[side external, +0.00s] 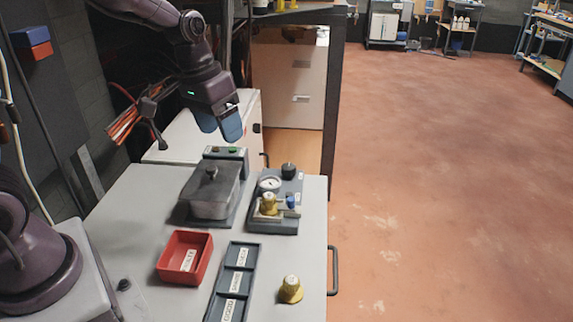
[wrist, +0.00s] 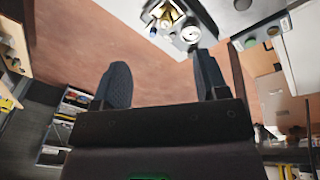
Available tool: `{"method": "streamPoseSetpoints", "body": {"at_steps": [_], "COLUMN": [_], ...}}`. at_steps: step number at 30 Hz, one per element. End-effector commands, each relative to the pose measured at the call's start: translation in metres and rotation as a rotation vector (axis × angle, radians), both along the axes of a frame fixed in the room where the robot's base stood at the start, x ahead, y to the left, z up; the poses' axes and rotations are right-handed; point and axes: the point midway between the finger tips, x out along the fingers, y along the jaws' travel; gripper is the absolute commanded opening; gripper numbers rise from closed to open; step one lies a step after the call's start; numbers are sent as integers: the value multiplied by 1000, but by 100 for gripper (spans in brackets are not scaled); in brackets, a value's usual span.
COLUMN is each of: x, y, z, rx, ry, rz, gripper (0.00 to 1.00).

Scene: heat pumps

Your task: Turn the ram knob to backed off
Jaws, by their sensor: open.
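The test fixture (side external: 272,226) stands on the grey bench, right of the grey lidded machine. It carries a black knob (side external: 289,170), a round white gauge (side external: 270,184), a brass part (side external: 268,203) and a small blue knob (side external: 291,202). I cannot tell for sure which knob is the ram knob, or its setting. In the wrist view the brass part (wrist: 165,14) and gauge (wrist: 190,33) show near the top edge, beyond the fingers. My gripper (side external: 219,125) is open and empty, raised behind and left of the fixture, touching nothing. Its two fingers also show in the wrist view (wrist: 162,82).
The grey lidded machine (side external: 210,192) has a button box (side external: 226,152) behind it. A red bin (side external: 184,258) and a dark compartment tray (side external: 237,282) lie in front. Another brass part (side external: 290,290) stands at the bench's right front. A handle (side external: 333,270) juts from the bench's right side.

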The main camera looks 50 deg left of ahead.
Motion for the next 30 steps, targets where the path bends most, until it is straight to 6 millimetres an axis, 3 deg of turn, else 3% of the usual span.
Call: {"method": "streamPoseSetpoints", "body": {"at_steps": [3,9,12,15,23,30], "x": [40,98,125,152,161,175], "y": [20,54,68,76,77,73], "z": [-38,-94,-111,-99,-100,-139], "rx": [-12,12,47,94,135,133], "ry": [8,-49,-111,-209,-252,-248], "rz": [-10,-75,-132,-203,-301,-300], "gripper": [67,67,67,67,67,67]}}
